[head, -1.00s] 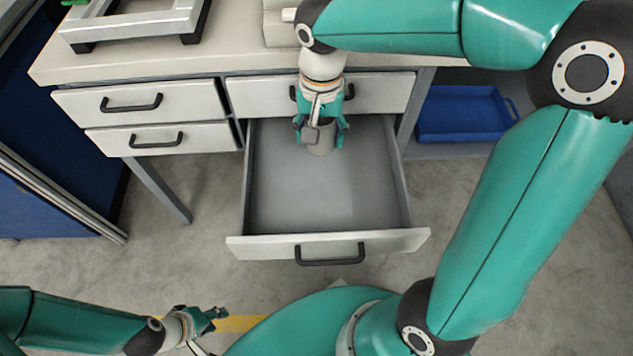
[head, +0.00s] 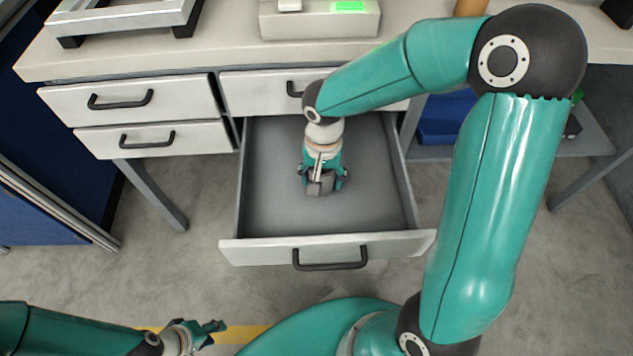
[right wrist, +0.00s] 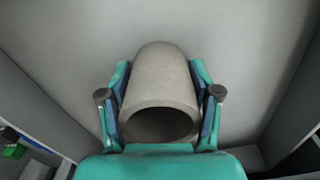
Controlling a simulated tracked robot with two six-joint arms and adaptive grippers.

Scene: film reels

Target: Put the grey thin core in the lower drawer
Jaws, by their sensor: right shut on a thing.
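The grey thin core (right wrist: 160,80) is a hollow grey tube. In the right wrist view it lies between the two fingers of my right gripper (right wrist: 160,110), its open end towards the camera. In the head view my right gripper (head: 321,182) is inside the open lower drawer (head: 270,215), shut on the core (head: 319,188), which is mostly hidden by the fingers. I cannot tell whether the core touches the drawer floor. My left gripper (head: 205,331) is at the lower left, away from the drawer; its fingers are too small to judge.
The drawer's front panel (head: 390,247) with its black handle faces me. The upper drawer (head: 255,95) above it is closed, as are two drawers on the left. A blue tray (head: 440,122) sits on a shelf to the right. The drawer is otherwise empty.

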